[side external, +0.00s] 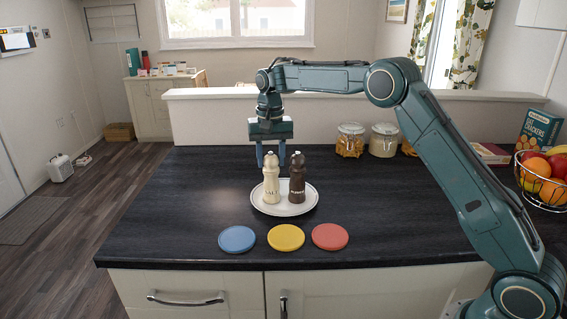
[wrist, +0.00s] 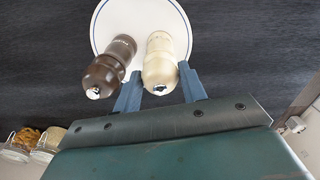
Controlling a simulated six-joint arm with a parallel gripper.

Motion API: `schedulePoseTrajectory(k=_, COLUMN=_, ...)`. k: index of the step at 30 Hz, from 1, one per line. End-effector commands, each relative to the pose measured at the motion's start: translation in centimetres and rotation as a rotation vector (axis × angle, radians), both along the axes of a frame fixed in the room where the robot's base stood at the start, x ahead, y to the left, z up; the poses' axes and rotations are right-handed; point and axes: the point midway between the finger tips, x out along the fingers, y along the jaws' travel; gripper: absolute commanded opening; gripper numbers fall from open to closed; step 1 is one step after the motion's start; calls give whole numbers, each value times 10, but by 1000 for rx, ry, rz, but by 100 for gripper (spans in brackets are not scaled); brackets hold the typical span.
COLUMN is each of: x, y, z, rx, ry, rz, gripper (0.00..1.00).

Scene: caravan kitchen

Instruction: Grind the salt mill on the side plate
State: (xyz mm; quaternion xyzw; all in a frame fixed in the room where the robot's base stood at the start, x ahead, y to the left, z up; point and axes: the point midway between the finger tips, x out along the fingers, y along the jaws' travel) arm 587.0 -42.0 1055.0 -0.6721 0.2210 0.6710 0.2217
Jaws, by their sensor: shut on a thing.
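The cream salt mill (side external: 271,180), lettered SALT, stands upright on the white side plate (side external: 272,211). The brown pepper mill (side external: 297,179) stands close to its right on the same plate. My gripper (side external: 270,158) reaches down from behind the salt mill. In the wrist view my gripper (wrist: 160,88) has one blue finger on each side of the salt mill (wrist: 160,62), shut on its upper part. One finger lies between it and the pepper mill (wrist: 110,66). The finger contact faces are hidden. The blue-rimmed plate (wrist: 140,12) also shows there.
Blue (side external: 237,239), yellow (side external: 286,237) and red (side external: 330,236) coasters lie in front of the plate. Glass jars (side external: 350,140) stand at the back right. A fruit basket (side external: 545,180) and cracker box (side external: 536,131) are at the far right. The counter's left side is clear.

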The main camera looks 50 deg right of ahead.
Motion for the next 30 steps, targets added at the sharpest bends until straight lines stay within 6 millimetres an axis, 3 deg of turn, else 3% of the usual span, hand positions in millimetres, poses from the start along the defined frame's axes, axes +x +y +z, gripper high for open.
schedulePoseTrajectory(k=24, x=-2, y=0, z=-6, rx=-2, ry=14, rz=-619, gripper=21)
schedulePoseTrajectory(k=30, x=-2, y=0, z=-6, rx=-3, ry=15, rz=-692, gripper=21)
